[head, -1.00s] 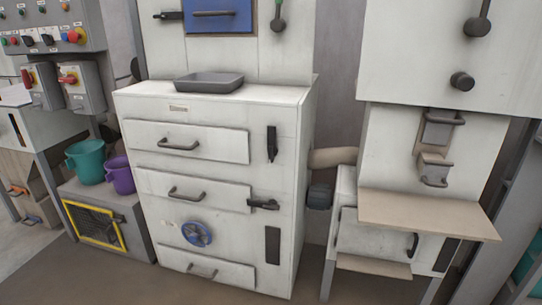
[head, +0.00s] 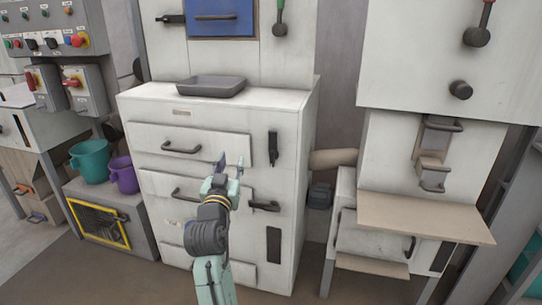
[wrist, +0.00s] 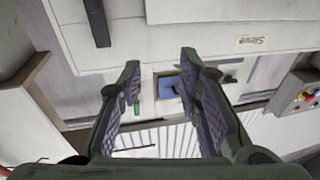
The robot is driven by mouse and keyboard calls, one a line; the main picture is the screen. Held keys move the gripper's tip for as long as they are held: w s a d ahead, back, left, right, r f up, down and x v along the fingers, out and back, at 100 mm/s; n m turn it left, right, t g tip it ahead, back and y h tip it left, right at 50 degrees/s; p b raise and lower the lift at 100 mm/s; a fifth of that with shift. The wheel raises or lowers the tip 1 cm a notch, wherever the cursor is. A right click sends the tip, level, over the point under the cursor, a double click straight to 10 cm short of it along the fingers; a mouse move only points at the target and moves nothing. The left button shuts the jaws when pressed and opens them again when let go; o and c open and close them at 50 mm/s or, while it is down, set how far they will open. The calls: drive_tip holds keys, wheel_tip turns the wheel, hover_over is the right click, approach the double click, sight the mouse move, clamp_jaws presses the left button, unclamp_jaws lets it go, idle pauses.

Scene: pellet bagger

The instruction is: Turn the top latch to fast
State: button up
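The top latch (head: 272,147) is a dark upright handle on the white cabinet, right of the top drawer (head: 205,142). It also shows in the upside-down wrist view (wrist: 97,22), at the upper left. A lower latch (head: 264,206) lies level, beside the middle drawer. My gripper (head: 231,162) is in front of the cabinet, left of and slightly lower than the top latch in the head view. Its fingers are apart and empty in the wrist view (wrist: 162,72), and they do not touch the latch.
A grey tray (head: 211,87) stands on the cabinet's top ledge. At the right, a beige shelf (head: 425,216) juts out from another machine. Teal (head: 90,160) and purple (head: 123,174) buckets stand at the left. The floor in front is clear.

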sight(271, 158)
drive_tip(key=w+d+f+m+g+h, duration=0.1)
drive_tip(key=d+f+m+g+h, duration=0.15)
drive_tip(key=d+f, duration=0.4)
drive_tip(key=shift+n+h, duration=0.35)
drive_tip(key=x, duration=0.3)
drive_tip(key=d+r+p+x, duration=0.1)
drive_tip(key=x, duration=0.3)
drive_tip(key=p+x, duration=0.1)
drive_tip(key=x, duration=0.3)
drive_tip(key=shift+d+r, duration=0.25)
drive_tip(key=shift+r, duration=0.1)
drive_tip(key=shift+s, duration=0.1)
drive_tip(key=shift+c, duration=0.2)
clamp_jaws()
